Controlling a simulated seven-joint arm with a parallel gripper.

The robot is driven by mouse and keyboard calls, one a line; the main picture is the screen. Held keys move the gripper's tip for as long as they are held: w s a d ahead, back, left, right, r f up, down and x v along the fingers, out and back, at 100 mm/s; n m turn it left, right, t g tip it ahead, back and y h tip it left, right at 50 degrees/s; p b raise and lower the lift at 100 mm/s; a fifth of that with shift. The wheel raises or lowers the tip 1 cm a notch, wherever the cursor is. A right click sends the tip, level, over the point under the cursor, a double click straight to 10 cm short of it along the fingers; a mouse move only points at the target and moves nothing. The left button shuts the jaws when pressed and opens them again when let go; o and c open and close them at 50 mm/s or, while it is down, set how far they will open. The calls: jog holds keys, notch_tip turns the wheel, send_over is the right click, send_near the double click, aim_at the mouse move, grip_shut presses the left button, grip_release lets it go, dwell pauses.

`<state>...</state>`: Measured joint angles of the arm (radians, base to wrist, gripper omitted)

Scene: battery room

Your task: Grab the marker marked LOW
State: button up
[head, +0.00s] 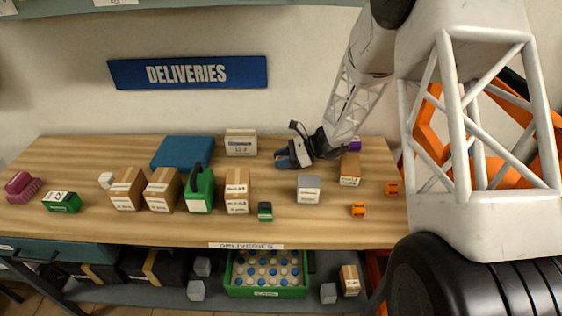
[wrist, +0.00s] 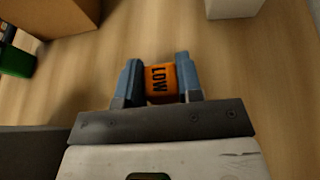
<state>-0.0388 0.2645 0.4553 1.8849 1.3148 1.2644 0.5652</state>
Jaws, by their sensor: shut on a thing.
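The orange marker marked LOW (wrist: 161,82) sits between the two blue-grey fingers of my gripper (wrist: 158,70) in the wrist view. Both fingers press against its sides, and its black lettering reads sideways. In the head view my gripper (head: 284,157) is over the back middle of the wooden table, pointing left. The held marker is hard to make out there. I cannot tell whether it touches the table. Two other orange markers, one near the front (head: 358,210) and one at the right edge (head: 392,188), stand on the table; their words are too small to read.
A white box (head: 241,142) stands left of my gripper and a blue slab (head: 182,153) lies farther left. Cardboard boxes (head: 237,190), a green can (head: 200,192), a grey cube (head: 308,189) and a brown box (head: 350,169) stand on the table (head: 330,225). The front strip is mostly free.

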jog(key=shift+r, duration=5)
